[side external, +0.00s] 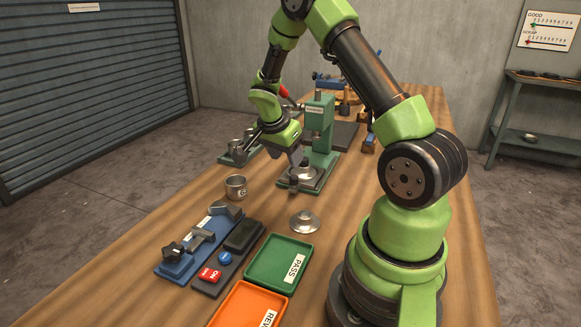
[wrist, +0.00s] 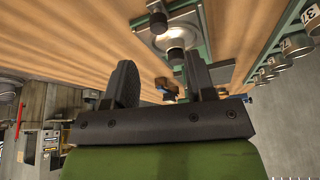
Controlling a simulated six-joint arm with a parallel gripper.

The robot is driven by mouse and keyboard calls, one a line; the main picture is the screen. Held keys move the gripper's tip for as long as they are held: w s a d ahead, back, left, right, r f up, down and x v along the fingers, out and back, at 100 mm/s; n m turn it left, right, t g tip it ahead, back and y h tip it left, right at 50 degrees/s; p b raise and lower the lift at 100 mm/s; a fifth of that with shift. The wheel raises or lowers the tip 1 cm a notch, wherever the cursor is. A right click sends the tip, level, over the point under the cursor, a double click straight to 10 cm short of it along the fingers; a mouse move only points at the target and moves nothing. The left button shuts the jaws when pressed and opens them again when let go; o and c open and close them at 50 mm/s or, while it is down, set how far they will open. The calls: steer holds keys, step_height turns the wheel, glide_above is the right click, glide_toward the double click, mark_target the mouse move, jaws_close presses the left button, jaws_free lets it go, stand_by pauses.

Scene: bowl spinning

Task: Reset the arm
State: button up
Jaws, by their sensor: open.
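My green arm reaches over the wooden bench, with my gripper (side external: 268,153) beside the green press-like machine. In the wrist view my gripper (wrist: 160,78) shows two dark fingers spread apart with nothing held between them. A shallow metal piece (side external: 302,173) sits on the machine's base, close to the gripper in the side view. A round metal piece with a dark knob also shows beyond the fingers in the wrist view (wrist: 172,36). A second flanged metal piece (side external: 304,221) lies on the bench, apart from the gripper.
The green machine (side external: 319,115) stands close to the gripper. A metal cup (side external: 235,187) stands left of it, and several cups (side external: 240,149) stand in a rack behind. A green PASS tray (side external: 263,278), an orange tray (side external: 225,308) and a blue-based fixture (side external: 180,266) occupy the front.

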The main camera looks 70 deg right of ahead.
steer(key=shift+v, duration=1.15)
steer(key=s+a+r+n+t+y, duration=0.15)
steer(key=a+r+n+t, duration=0.35)
steer(key=a+r, duration=0.65)
steer(key=s+a+r+n+t+y, duration=0.3)
steer(key=s+a+r+n, duration=0.3)
steer(key=s+a+n, duration=0.4)
steer(key=shift+s+a+r+n+y, duration=0.4)
steer(key=shift+a+n+y, duration=0.45)
steer(key=shift+a+n, duration=0.2)
